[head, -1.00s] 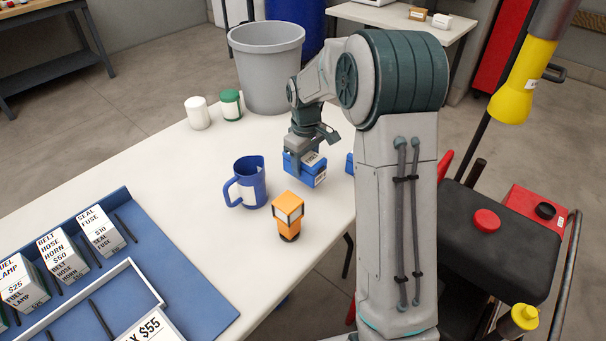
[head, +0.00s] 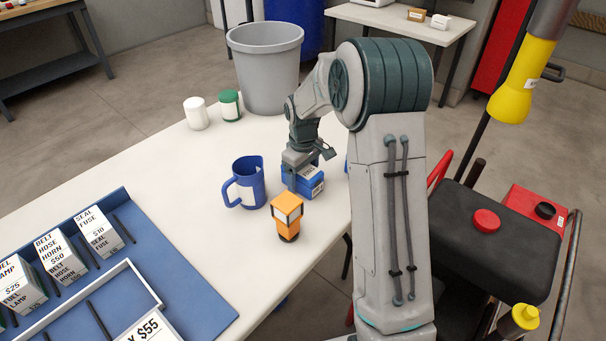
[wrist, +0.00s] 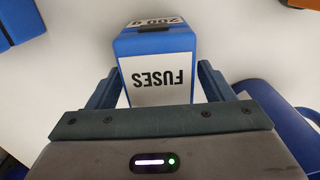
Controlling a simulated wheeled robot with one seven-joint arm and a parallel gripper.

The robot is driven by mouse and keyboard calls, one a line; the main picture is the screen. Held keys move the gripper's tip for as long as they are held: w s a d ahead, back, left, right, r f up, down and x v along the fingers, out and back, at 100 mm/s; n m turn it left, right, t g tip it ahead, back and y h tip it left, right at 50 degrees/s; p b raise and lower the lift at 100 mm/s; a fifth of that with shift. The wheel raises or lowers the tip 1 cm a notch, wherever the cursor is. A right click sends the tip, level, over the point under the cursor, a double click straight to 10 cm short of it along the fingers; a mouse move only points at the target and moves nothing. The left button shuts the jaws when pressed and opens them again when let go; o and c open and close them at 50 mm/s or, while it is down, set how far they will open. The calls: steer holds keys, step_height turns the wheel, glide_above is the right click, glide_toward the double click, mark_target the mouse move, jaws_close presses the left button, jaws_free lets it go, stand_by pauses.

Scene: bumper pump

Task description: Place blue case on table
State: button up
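The blue case (head: 309,184) is on the white table (head: 205,255), just right of the blue mug and behind the orange item. In the wrist view the case (wrist: 158,45) shows a white label reading FUSES, upside down in the picture. My gripper (wrist: 158,88) is open, with one finger on each side of the case and a narrow gap at both sides. In the head view my gripper (head: 296,172) is over the left part of the case and hides some of it.
A blue mug (head: 246,185) stands close to the left. An orange-and-black item (head: 287,218) stands in front. Another blue object (wrist: 18,22) is partly hidden by my arm in the head view. White and green-white canisters (head: 196,114) and a grey bin (head: 266,70) are farther back.

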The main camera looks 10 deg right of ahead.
steer(key=shift+r, duration=0.1)
step_height(320, 180, up, 12)
steer(key=shift+f+p, duration=0.1)
steer(key=shift+p, duration=0.55)
steer(key=s+r+m+t, duration=0.2)
steer(key=s+m, duration=0.5)
steer(key=s, duration=2)
steer(key=shift+s+a+r, duration=0.2)
steer(key=shift+s+a, duration=0.05)
steer(key=shift+s, duration=0.05)
